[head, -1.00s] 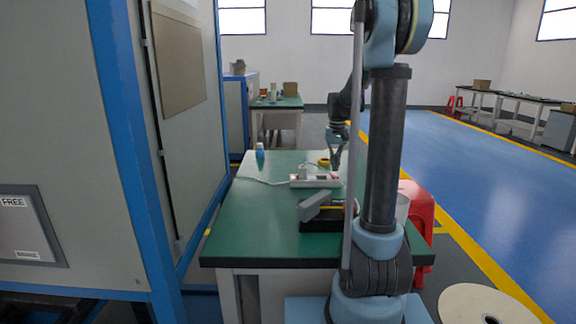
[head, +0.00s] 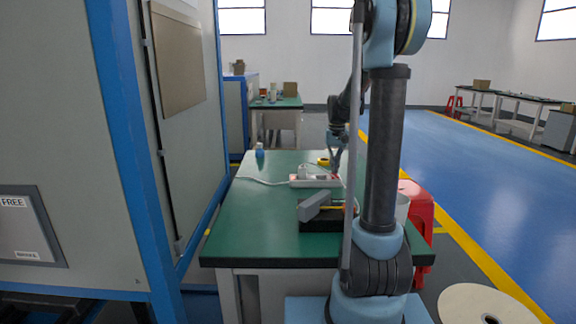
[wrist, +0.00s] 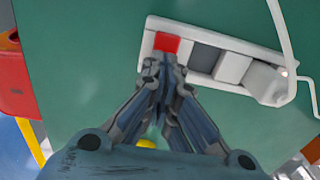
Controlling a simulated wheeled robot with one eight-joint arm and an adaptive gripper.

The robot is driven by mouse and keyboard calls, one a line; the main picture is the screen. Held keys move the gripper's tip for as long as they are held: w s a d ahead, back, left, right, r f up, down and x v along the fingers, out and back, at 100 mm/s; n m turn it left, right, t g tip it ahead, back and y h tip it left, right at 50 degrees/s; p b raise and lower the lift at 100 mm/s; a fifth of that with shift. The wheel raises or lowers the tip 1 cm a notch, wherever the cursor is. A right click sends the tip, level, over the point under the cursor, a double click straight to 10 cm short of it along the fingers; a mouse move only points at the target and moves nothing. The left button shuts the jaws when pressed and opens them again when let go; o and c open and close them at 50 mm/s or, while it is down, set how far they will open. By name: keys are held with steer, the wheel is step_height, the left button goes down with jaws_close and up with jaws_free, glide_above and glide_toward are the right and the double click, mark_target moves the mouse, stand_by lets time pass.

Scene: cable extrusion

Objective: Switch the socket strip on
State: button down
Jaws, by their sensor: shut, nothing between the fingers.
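The white socket strip (wrist: 233,41) lies on the green table in the wrist view, with a red switch (wrist: 167,43) at its left end. A white plug block (wrist: 262,83) sits at its right end with a white cable. The strip also shows in the head view (head: 303,183). My gripper (wrist: 162,64) is shut and empty, its fingertips at the near edge of the red switch. I cannot tell whether they touch it. In the head view my gripper (head: 335,172) is over the strip's right end, partly hidden by my arm.
The green table (head: 245,220) carries a dark box with a grey block (head: 315,206) in front of the strip, a yellow tape roll (head: 323,161) and a blue bottle (head: 259,150) behind. A red stool (head: 420,215) stands right of the table. The table's left part is mostly clear.

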steer(key=shift+f, duration=0.45)
stand_by(0.3)
steer(key=shift+r, duration=0.1)
steer(key=shift+r, duration=3.4)
